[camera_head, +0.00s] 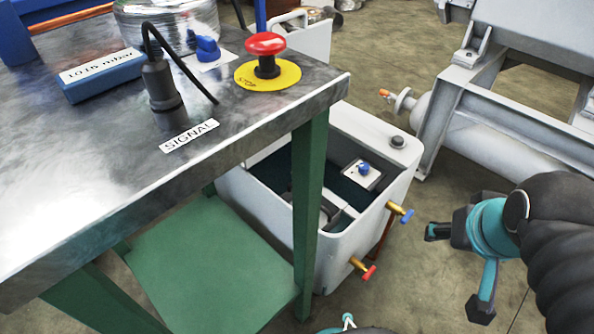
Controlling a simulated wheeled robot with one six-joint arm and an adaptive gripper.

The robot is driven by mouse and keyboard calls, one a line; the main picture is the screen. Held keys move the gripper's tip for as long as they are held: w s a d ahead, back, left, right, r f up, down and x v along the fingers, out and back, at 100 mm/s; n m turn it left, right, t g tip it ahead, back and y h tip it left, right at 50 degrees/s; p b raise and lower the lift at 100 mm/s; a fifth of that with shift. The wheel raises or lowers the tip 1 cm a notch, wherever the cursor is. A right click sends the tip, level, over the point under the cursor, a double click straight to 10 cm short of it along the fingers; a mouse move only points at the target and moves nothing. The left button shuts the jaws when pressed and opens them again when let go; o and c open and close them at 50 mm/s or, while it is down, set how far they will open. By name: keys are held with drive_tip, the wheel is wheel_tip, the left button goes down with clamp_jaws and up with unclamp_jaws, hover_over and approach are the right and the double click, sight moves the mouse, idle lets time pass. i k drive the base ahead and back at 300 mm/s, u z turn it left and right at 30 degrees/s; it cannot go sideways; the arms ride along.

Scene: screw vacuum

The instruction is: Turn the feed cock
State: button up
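A white tank (362,235) stands on the floor beside the table, partly hidden by a table leg. Two brass cocks stick out of its right side: one with a blue handle (407,216) higher up, one with a red handle (369,273) lower down. Another small orange-tipped fitting (385,93) sits by a flange on the grey machine. No label shows which is the feed cock. My gripper (458,268), teal with black fingertips, is to the right of the tank's cocks. Its fingers are spread apart, with nothing visible between them, and it appears clear of both handles.
A metal-topped table (100,195) with green legs (311,200) fills the left. It carries a red emergency button (265,44), a black plug (161,85) and a blue block (103,77). A grey machine (470,130) stands at upper right. Bare floor lies around my gripper.

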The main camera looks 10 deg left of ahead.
sight(407, 217)
drive_tip(key=z, duration=0.6)
drive_tip(key=k, duration=1.15)
drive_tip(key=u, duration=1.2)
drive_tip(key=i, duration=0.5)
drive_tip(key=u, duration=0.05)
